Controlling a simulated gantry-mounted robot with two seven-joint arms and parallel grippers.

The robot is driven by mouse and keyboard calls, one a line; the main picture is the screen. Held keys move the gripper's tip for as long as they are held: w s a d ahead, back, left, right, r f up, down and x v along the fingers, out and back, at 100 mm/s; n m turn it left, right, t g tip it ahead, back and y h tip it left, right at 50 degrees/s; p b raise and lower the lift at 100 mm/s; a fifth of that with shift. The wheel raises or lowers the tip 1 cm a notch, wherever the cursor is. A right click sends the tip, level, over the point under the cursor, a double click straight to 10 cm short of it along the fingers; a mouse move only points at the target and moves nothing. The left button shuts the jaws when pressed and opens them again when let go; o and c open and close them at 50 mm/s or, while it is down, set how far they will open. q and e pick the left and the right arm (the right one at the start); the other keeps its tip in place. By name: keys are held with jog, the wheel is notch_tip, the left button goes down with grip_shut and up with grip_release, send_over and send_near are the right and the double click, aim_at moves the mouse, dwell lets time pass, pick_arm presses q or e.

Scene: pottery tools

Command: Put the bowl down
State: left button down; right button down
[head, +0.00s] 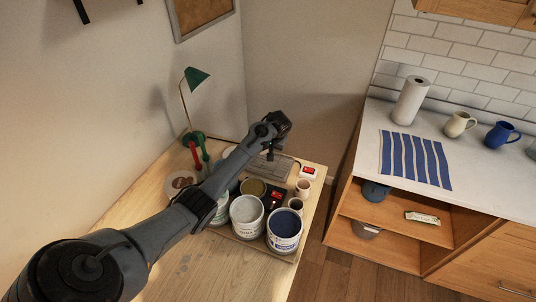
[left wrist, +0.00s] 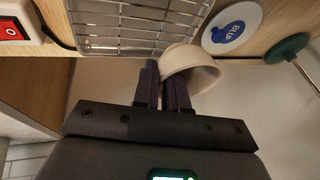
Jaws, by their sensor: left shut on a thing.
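My left gripper (head: 274,152) is stretched out over the far end of the wooden worktable. In the left wrist view its two dark fingers (left wrist: 165,85) are close together, shut on the rim of a cream bowl (left wrist: 192,68). The bowl is tilted, with its open side toward the fingers. It is close to the wire rack (left wrist: 130,28); I cannot tell whether they touch. In the head view the bowl is hidden behind my arm and gripper. My right gripper is in neither view.
The wire rack (head: 270,167) lies near a red switch box (head: 308,172). Glaze buckets (head: 284,230) and small cups (head: 303,188) crowd the table's front. A counter (head: 480,190) with mugs stands right.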

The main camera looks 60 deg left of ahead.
pick_arm(q)
jog(key=shift+s+a+f, duration=0.15)
jog(key=shift+a+f, duration=0.1)
jog(key=shift+a, duration=0.05)
jog(key=shift+f, duration=1.95)
jog(key=shift+f, duration=0.1)
jog(key=c, duration=1.2)
grip_release()
jog(key=shift+o, duration=0.2)
jog(key=p+v, duration=0.1)
jog(key=v, duration=1.1)
jog(key=shift+d, duration=0.1)
